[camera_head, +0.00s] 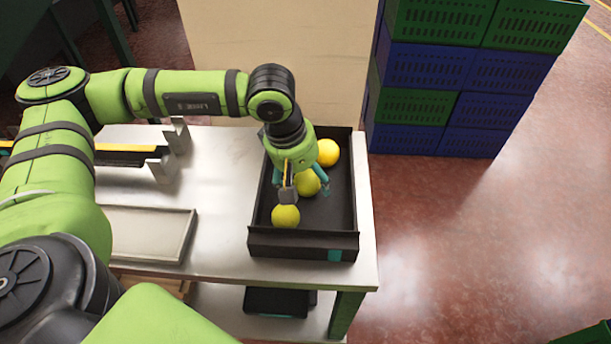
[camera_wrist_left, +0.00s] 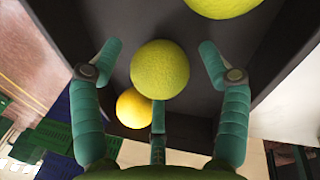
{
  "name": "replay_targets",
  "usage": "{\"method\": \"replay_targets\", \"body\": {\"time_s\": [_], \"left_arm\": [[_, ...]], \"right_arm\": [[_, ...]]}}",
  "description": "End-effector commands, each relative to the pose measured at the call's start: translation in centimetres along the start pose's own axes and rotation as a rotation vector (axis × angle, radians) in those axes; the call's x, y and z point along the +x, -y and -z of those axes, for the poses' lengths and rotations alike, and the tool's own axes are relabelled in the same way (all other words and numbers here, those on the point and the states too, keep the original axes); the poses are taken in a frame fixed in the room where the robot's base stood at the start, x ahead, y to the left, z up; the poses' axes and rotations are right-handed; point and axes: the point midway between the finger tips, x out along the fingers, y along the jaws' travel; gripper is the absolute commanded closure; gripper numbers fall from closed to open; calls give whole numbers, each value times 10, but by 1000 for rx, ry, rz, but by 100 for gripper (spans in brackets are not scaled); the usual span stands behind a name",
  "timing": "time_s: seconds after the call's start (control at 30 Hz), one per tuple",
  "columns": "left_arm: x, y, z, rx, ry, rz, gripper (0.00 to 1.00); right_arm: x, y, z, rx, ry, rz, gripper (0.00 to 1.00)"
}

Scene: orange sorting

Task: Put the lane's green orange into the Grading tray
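A black open-topped box (camera_head: 341,210) on the metal table holds three round fruits in a row. The near fruit (camera_head: 285,216) and the middle one (camera_head: 307,182) are yellow-green; the far one (camera_head: 328,152) is more yellow-orange. My left gripper (camera_head: 300,181) is over the box with its fingers open about the middle fruit. In the left wrist view the middle fruit (camera_wrist_left: 160,69) lies between the spread fingers, with gaps at both sides. A pale shallow tray (camera_head: 189,236) lies empty to the left; no label is readable. My right gripper is not in view.
Metal brackets with a yellow-topped rail (camera_head: 130,148) stand at the table's back left. Stacked green and blue crates (camera_head: 420,105) stand on the floor behind right. Bare tabletop (camera_head: 222,190) lies between the pale tray and the black box.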

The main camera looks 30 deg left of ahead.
Motion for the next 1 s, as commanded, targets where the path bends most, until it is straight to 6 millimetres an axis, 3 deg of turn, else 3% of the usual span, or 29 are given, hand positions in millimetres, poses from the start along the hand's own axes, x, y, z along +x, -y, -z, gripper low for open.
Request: {"method": "replay_targets", "body": {"time_s": [0.3, 0.7, 1.0], "left_arm": [[-9, -2, 0, -1, -1, -3, 24], [-91, -2, 0, 1, -2, -5, 24], [-122, -1, 0, 2, -1, -1, 24]], "right_arm": [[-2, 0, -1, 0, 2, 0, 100], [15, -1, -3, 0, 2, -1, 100], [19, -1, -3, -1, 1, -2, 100]]}}
